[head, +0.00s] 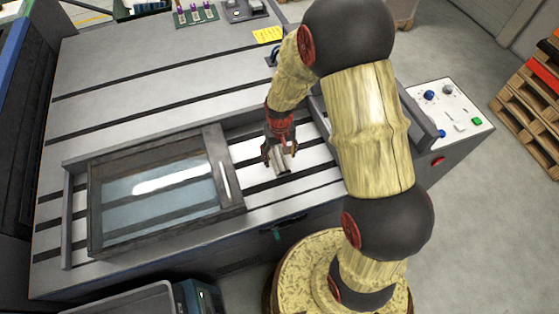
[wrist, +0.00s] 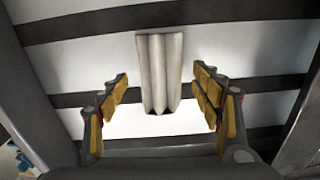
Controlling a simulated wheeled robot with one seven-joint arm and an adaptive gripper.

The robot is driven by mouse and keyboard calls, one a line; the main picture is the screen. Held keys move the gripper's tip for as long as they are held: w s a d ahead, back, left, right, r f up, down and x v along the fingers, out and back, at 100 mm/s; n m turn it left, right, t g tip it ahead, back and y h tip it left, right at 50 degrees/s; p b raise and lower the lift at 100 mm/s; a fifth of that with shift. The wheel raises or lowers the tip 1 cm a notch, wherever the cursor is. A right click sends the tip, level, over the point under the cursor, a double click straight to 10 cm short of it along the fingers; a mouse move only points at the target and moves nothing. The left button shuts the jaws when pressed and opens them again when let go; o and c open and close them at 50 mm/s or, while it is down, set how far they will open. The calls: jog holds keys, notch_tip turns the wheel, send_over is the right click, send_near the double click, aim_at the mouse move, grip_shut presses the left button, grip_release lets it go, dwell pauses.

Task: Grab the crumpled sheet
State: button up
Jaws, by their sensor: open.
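The crumpled sheet (wrist: 160,72) is a pale grey, pleated piece lying on the white and dark striped bed. In the wrist view it sits at the upper middle, between and slightly beyond the fingertips. In the head view the crumpled sheet (head: 283,164) is small and partly covered by my gripper (head: 279,155). My gripper is open, with its yellow-padded fingers on either side in the wrist view (wrist: 163,86). Clear gaps show between the sheet and both fingers there. I cannot tell the exact height of the fingertips above the bed.
A glass-topped sliding cover (head: 160,190) in a dark frame stands left of my gripper. Grey walls border the opening. A control panel (head: 445,108) with buttons is at the right. A yellow note (head: 268,35) lies on the machine top. Wooden pallets (head: 530,110) stand far right.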

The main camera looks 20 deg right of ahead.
jog(key=shift+f, duration=0.45)
jog(key=shift+c, duration=0.9)
jog(key=c, duration=0.7)
jog(key=shift+r, duration=0.1)
jog(key=shift+c, duration=0.8)
